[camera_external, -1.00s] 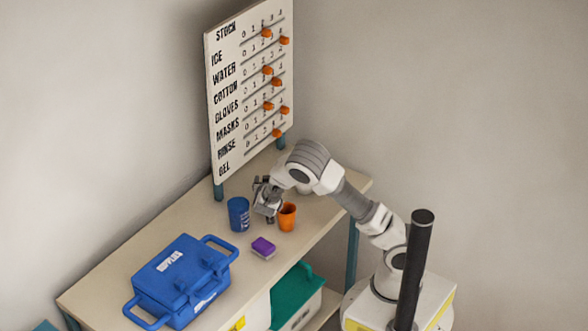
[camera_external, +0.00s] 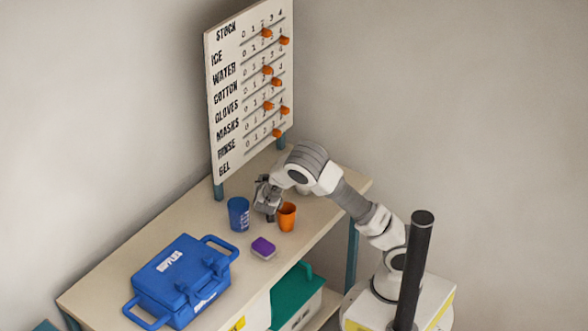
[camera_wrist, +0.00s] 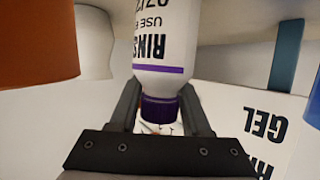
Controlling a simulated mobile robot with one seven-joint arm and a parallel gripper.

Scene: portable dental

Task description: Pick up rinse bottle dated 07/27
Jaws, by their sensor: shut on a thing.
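The rinse bottle (camera_wrist: 165,50) is white with a purple band and a purple cap (camera_wrist: 160,108). It appears upside down in the wrist view, as does the board's lettering. Its label shows "RINS" and "USE"; the date line is cut off at the top edge, so I cannot read it fully. My gripper (camera_wrist: 159,92) is shut on the bottle, one finger on each side near the cap and shoulder. In the external view my gripper (camera_external: 266,208) is over the table beside the orange cup, and it hides the bottle.
An orange cup (camera_external: 287,217) stands close right of my gripper and a blue cup (camera_external: 238,214) left. A purple-topped block (camera_external: 263,247) and a blue supplies case (camera_external: 180,279) are nearer the front. A stock board (camera_external: 227,110) stands behind. A whitish rounded thing (camera_wrist: 97,45) is near the bottle.

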